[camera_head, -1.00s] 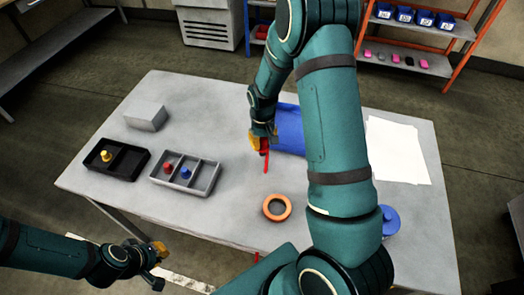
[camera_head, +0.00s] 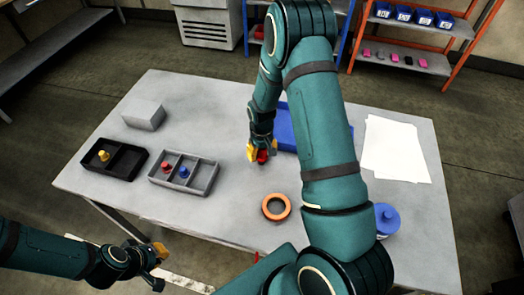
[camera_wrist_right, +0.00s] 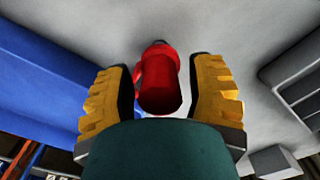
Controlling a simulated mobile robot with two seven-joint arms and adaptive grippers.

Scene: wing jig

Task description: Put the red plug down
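My right gripper (camera_head: 260,156) is low over the middle of the table, at a separate red cylindrical thing (camera_head: 262,157). In the right wrist view this red thing (camera_wrist_right: 160,82) is between the yellow fingers (camera_wrist_right: 162,85), with narrow gaps beside it, so the gripper looks open around it. Its far end is dark. My left gripper (camera_head: 160,265) is off the table's front left edge; its fingers are too small to judge.
A black tray (camera_head: 128,163) with a yellow plug (camera_head: 103,156) and a grey block (camera_head: 144,117) are at left. A blue bin (camera_head: 284,125) is just behind my right gripper. An orange ring (camera_head: 276,207), white sheets (camera_head: 395,150) and a blue round thing (camera_head: 387,219) lie to the right.

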